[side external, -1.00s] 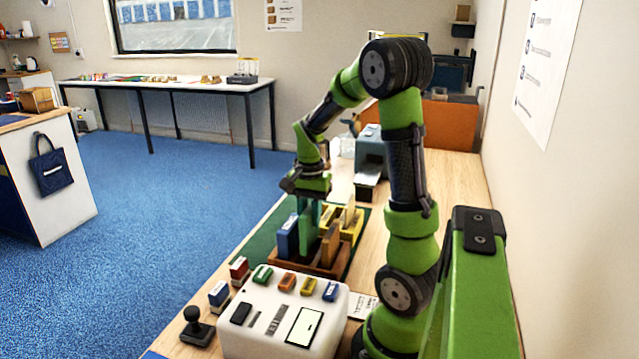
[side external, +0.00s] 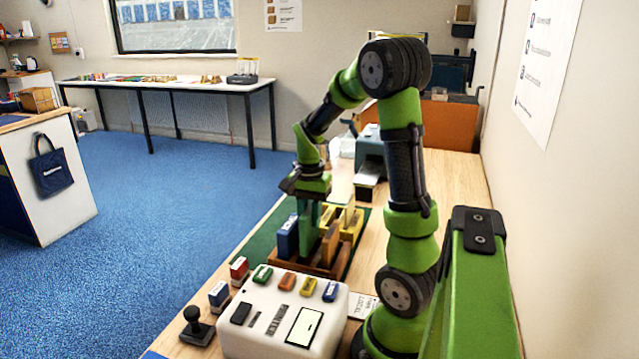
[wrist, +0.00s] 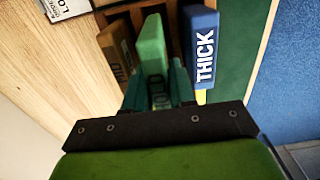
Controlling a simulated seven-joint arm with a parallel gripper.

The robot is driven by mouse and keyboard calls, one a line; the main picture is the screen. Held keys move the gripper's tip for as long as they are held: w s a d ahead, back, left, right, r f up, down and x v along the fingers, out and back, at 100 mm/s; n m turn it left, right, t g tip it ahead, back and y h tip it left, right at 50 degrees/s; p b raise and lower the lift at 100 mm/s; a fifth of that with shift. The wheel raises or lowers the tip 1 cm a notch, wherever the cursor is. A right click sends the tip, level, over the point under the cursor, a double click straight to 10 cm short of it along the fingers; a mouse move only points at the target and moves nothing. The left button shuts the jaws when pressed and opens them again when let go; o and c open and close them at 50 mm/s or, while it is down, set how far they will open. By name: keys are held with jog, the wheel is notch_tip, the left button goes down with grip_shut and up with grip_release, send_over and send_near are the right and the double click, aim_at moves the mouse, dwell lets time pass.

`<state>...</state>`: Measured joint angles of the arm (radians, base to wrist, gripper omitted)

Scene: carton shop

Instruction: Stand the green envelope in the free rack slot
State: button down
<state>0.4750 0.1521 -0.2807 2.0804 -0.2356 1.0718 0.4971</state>
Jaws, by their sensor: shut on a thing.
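The green envelope (wrist: 151,50) stands upright between my fingers in the wrist view, and its lettering is partly covered by them. My gripper (wrist: 158,95) is shut on it. In the side view my gripper (side external: 309,205) is low over the wooden rack (side external: 317,268), and the green envelope (side external: 306,241) stands between a blue envelope (side external: 288,237) and a brown one (side external: 330,244). Its lower edge appears to be down among the rack's dividers, but I cannot tell whether it touches the bottom.
The blue envelope marked THICK (wrist: 203,48) and the brown one (wrist: 115,48) stand close on either side. Yellow envelopes (side external: 352,222) are behind the rack. A white machine (side external: 270,330) with coloured stamps stands in front. A green mat (side external: 262,240) lies under the rack.

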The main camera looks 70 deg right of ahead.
aim_at(310, 229)
jog(key=shift+f, duration=0.25)
jog(key=shift+f, duration=0.6)
jog(key=shift+f, duration=0.4)
dwell(0.4)
jog(key=shift+f, duration=0.75)
jog(key=c, duration=0.9)
grip_release()
jog(key=shift+o, duration=0.2)
